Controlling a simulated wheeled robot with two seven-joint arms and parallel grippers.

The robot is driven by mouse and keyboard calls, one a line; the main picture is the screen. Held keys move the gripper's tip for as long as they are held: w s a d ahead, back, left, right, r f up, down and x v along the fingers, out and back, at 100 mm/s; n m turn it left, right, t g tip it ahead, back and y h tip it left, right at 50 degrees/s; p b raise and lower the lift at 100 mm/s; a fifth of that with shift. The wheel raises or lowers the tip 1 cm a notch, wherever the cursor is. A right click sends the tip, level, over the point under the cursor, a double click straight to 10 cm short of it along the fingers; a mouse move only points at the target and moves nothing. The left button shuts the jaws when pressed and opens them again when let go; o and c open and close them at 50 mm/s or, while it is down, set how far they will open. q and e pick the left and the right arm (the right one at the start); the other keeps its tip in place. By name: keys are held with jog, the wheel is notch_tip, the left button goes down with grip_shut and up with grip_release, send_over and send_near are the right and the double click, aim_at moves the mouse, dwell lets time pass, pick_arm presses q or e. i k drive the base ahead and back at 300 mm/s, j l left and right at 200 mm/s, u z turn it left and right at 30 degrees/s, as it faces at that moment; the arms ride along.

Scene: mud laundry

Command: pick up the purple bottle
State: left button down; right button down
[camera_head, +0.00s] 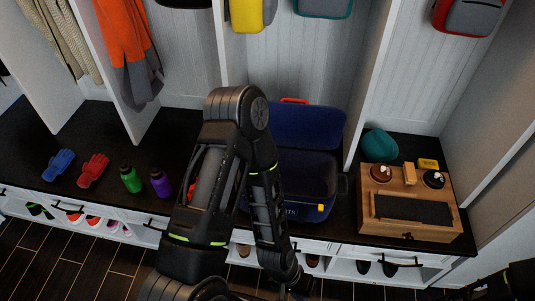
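The purple bottle (160,183) stands upright on the dark bench top, left of the middle, with a dark cap. A green bottle (130,178) stands just to its left. A large arm of mine (225,180), which I take as my left, rises from the bottom centre, bends at the top and runs down again to the right of the purple bottle. Its lower end is dark at the bottom edge, and I cannot make out its fingers. Part of my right arm (515,282) shows in the bottom right corner, its fingers unclear. Neither arm is seen touching the bottle.
A blue glove (58,164) and a red glove (93,169) lie left of the bottles. An open blue cooler (308,180) stands behind my arm. A wooden box (408,228) and teal item (379,146) are at right. Upright dividers split the bench; shoes fill cubbies below.

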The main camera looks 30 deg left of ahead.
aim_at(159, 179)
jog(key=u, duration=2.1)
jog(key=i+j, duration=0.15)
jog(key=j, duration=0.2)
jog(key=i+j, duration=0.15)
jog(key=j, duration=0.25)
jog(key=i+j, duration=0.15)
jog(key=j, duration=0.2)
jog(key=i+j, duration=0.15)
jog(key=j, duration=0.2)
jog(key=i+j, duration=0.15)
jog(key=j, duration=0.25)
jog(key=z, duration=2)
jog(key=i, duration=0.5)
